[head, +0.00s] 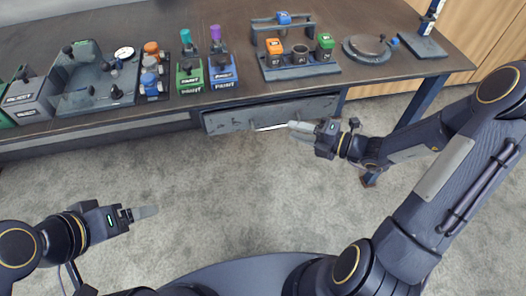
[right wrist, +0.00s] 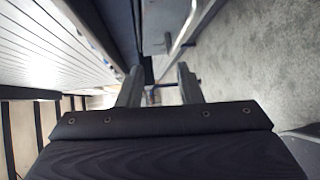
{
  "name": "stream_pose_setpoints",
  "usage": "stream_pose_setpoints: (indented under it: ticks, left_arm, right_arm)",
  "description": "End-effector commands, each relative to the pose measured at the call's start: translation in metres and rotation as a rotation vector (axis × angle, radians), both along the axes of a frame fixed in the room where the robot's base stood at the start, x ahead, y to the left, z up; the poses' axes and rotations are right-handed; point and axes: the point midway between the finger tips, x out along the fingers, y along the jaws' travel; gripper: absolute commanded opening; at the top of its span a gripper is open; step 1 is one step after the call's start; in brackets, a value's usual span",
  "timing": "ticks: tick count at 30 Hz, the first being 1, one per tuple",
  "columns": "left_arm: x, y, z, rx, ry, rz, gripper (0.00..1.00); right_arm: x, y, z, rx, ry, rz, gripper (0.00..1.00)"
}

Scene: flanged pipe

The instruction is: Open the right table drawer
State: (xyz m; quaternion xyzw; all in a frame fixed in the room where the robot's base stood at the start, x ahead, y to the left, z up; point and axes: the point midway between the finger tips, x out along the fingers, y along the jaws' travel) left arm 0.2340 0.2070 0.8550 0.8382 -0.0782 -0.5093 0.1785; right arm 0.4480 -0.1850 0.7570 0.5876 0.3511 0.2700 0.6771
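The right table drawer (head: 225,121) is a grey, worn front panel under the tabletop. A pale bar handle (head: 268,128) shows low on its front. I cannot tell whether the drawer sits flush or stands out slightly. My right gripper (head: 298,127) is at the right end of the visible handle, close to the drawer front. In the right wrist view its two fingers (right wrist: 159,80) are apart, with a metal bar (right wrist: 180,40) running beyond the tips; contact is unclear. My left gripper (head: 146,212) is away from the table, over the floor, seen edge-on with nothing visible in it.
The tabletop (head: 190,25) holds a grey tray (head: 95,95), blue and green paint holders (head: 222,72), a rack with coloured blocks (head: 298,68) and a round plate (head: 368,48). A table leg (head: 420,103) stands right of the drawer. The carpet (head: 230,200) in front is clear.

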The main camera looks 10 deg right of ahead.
Motion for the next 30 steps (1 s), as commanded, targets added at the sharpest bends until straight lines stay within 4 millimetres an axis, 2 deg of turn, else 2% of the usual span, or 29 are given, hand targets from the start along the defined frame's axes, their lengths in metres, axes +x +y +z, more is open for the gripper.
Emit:
stream_pose_setpoints:
  ticks: [1, 5, 18, 23, 30]
  left_arm:
    - [0.0, 0.0, -0.007, 0.0, 0.0, 0.0, 0.78]
    - [0.0, 0.0, -0.01, 0.0, 0.0, 0.0, 0.78]
    - [0.0, 0.0, -0.021, 0.0, 0.0, 0.0, 0.78]
    - [0.0, 0.0, -0.022, 0.0, 0.0, 0.0, 0.78]
    - [0.0, 0.0, -0.022, 0.0, 0.0, 0.0, 0.78]
  right_arm:
    - [0.005, -0.005, -0.017, 0.065, 0.063, -0.047, 0.32]
    - [0.014, -0.009, -0.028, 0.144, 0.137, -0.107, 0.32]
    - [0.056, 0.037, -0.037, 0.146, 0.14, -0.107, 0.32]
    - [0.063, 0.045, -0.037, 0.146, 0.14, -0.108, 0.32]
    - [0.065, 0.046, -0.037, 0.145, 0.14, -0.109, 0.32]
